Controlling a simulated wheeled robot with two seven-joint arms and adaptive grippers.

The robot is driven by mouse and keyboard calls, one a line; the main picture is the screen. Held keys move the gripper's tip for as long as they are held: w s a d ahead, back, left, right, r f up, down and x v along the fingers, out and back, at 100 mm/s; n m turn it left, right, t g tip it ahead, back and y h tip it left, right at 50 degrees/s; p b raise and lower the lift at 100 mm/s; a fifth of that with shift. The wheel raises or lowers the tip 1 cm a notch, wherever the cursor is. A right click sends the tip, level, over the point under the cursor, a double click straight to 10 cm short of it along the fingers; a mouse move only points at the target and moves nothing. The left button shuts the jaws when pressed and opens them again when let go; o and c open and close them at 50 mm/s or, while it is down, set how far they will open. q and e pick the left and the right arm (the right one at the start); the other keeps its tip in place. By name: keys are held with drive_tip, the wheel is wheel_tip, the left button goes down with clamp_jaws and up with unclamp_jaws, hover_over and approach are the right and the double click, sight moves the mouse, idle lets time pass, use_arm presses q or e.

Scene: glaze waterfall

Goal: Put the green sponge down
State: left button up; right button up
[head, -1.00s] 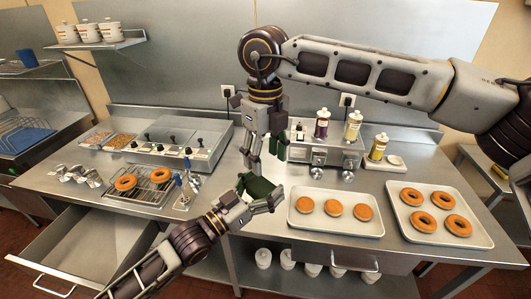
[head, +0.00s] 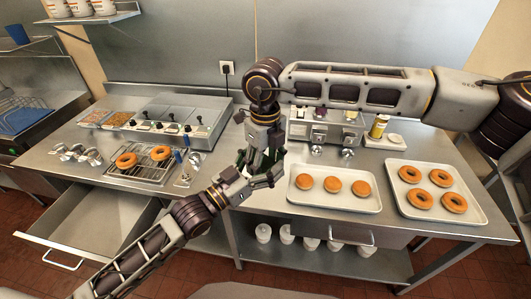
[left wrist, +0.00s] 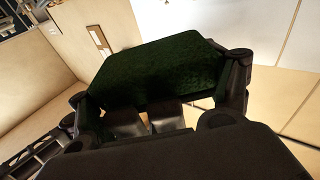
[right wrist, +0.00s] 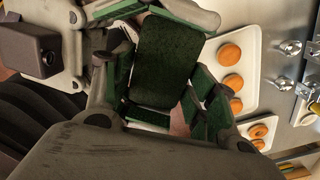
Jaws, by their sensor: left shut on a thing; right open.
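The dark green sponge (left wrist: 155,72) is held between the fingers of my left gripper (head: 262,178), which is shut on it. In the head view the sponge is mostly hidden behind the two grippers. My right gripper (head: 260,155) comes down from above and meets the left one over the front of the counter. In the right wrist view the sponge (right wrist: 165,62) lies between the open fingers of my right gripper (right wrist: 165,100). I cannot tell whether these fingers touch it.
A tray of three doughnuts (head: 310,201) is right of the grippers, with another doughnut tray (head: 475,215) beyond. A wire rack (head: 138,172) with two doughnuts is to the left. An open drawer (head: 95,215) juts out at front left. Dispensers (head: 318,128) stand behind.

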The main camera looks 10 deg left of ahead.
drive_tip(key=shift+f, duration=0.65)
drive_tip(key=c, duration=0.6)
use_arm(q)
drive_tip(key=o, duration=0.8)
use_arm(e)
drive_tip(key=shift+c, duration=0.2)
use_arm(q)
drive_tip(key=shift+s+a, duration=0.1)
drive_tip(key=shift+a, duration=0.05)
drive_tip(key=v, duration=1.1)
drive_tip(key=shift+s+a, duration=0.2)
drive_tip(key=shift+s, duration=0.05)
drive_tip(key=shift+f, duration=0.1)
idle(0.3)
drive_tip(key=shift+f, duration=0.1)
